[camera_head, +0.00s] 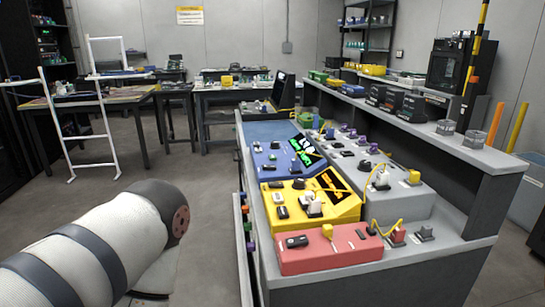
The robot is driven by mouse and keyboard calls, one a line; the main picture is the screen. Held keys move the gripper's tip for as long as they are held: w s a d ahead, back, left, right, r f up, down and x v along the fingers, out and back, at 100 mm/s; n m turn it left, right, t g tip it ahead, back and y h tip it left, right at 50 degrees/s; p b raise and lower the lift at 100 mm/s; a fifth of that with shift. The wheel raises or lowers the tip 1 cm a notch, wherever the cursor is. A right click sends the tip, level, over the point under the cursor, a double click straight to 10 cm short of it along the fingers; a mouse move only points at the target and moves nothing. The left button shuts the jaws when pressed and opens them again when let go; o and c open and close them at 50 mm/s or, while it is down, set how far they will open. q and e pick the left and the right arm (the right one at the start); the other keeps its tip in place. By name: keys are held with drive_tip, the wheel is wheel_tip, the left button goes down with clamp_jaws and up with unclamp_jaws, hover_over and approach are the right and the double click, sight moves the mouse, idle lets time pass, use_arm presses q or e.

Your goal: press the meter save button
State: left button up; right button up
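A row of instruments stands on the grey bench (420,247) to the right of centre. The blue unit (268,160) has a dark screen with green characters (303,150). The yellow unit (291,213) has a dark screen with yellow marks (335,183) and several small dark and white controls. The red unit (318,255) in front has dark buttons (297,242) and a yellow connector. No label is legible, so I cannot tell which control is the meter's save button. Part of my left arm crosses the lower left, apart from the bench. Neither gripper is visible.
A raised shelf (440,140) with dark boxes runs along the bench's right side. A white frame (112,130) and work tables stand at the left and back. The floor left of the bench is open.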

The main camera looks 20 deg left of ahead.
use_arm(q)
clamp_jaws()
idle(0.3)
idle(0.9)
